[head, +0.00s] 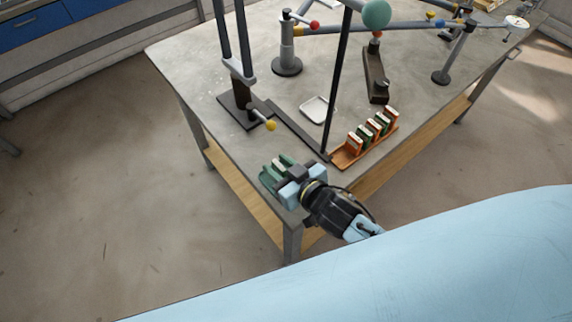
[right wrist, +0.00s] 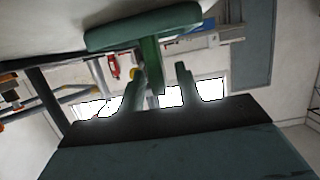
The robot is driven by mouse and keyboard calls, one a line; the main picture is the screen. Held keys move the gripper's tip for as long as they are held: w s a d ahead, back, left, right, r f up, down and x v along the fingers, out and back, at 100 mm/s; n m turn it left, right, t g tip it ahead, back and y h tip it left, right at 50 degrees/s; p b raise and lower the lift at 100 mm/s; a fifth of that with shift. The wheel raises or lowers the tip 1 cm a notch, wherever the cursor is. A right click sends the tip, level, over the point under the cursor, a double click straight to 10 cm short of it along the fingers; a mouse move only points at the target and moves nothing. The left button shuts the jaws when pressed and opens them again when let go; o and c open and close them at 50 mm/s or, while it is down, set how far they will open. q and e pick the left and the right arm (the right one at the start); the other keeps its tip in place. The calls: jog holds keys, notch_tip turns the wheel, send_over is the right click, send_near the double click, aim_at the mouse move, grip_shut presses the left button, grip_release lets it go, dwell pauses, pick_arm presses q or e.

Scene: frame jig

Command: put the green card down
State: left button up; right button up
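The green tray (head: 266,181) sits at the near corner of the table, with green and pale pieces standing in it. The green card (right wrist: 150,60) shows in the right wrist view as an upright strip under a wider green slab (right wrist: 145,25), which looks like the tray. My right gripper (head: 299,176) is over the tray's near side and hides part of it. In the right wrist view its two fingers (right wrist: 162,78) stand apart, with the card between them, close to the left finger and with a gap to the right one. My left gripper is not in view.
An orange tray (head: 345,158) with several red and green cards stands to the right on the grey table (head: 225,130). A white dish (head: 318,108) lies behind. A dark upright pole (head: 338,85) and several jointed stands occupy the back.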

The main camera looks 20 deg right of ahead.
jog(key=v, duration=1.2)
jog(key=shift+r, duration=0.2)
jog(key=shift+w, duration=0.1)
jog(key=shift+w+d+f+h, duration=0.1)
jog(key=shift+d+h, duration=0.2)
jog(key=s+d+f+m+g+h, duration=0.1)
jog(key=s+d+m+g+h, duration=0.1)
jog(key=s+d+g+h, duration=0.5)
jog(key=s+a+f+g+y+b, duration=0.1)
jog(key=s+f+g, duration=0.1)
jog(key=f, duration=1.2)
jog(key=s+f+g+y, duration=0.2)
jog(key=f+g, duration=0.1)
jog(key=f, duration=1.1)
jog(key=s+d+f+b, duration=0.1)
jog(key=s+d+f, duration=0.1)
jog(key=s+f, duration=1.2)
jog(key=shift+s+d+f+g, duration=0.25)
jog(key=shift+s+f+g, duration=0.15)
jog(key=shift+s, duration=0.15)
